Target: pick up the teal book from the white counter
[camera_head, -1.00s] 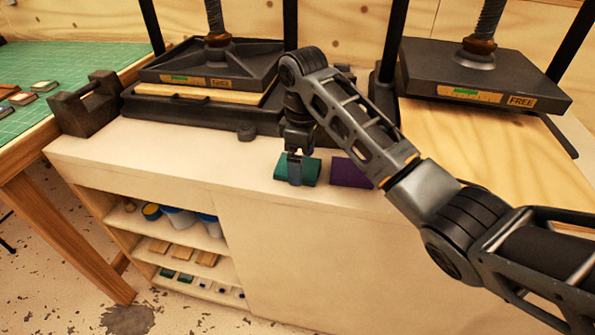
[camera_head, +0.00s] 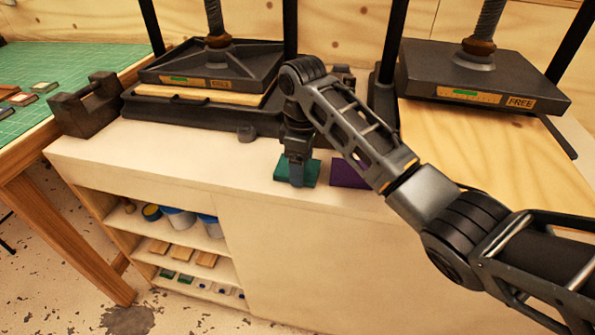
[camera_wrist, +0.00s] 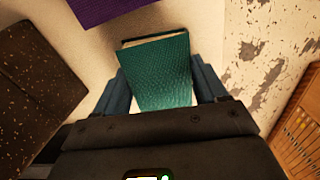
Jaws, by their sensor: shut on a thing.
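The teal book (camera_head: 311,175) lies at the front part of the white counter (camera_head: 225,170). In the wrist view the teal book (camera_wrist: 160,75) shows its textured cover and a pale page edge at its far end. My gripper (camera_head: 297,180) reaches down over the book from above. In the wrist view the blue-grey fingers of my gripper (camera_wrist: 162,92) stand on both sides of the book and are shut on it. The book looks level and at counter height; I cannot tell whether it touches the counter.
A purple book (camera_head: 347,174) lies just right of the teal book, partly behind my arm. Two black presses (camera_head: 207,65) (camera_head: 480,75) stand behind. A dark metal block (camera_head: 88,105) stands at the counter's left end. The counter's front edge is close.

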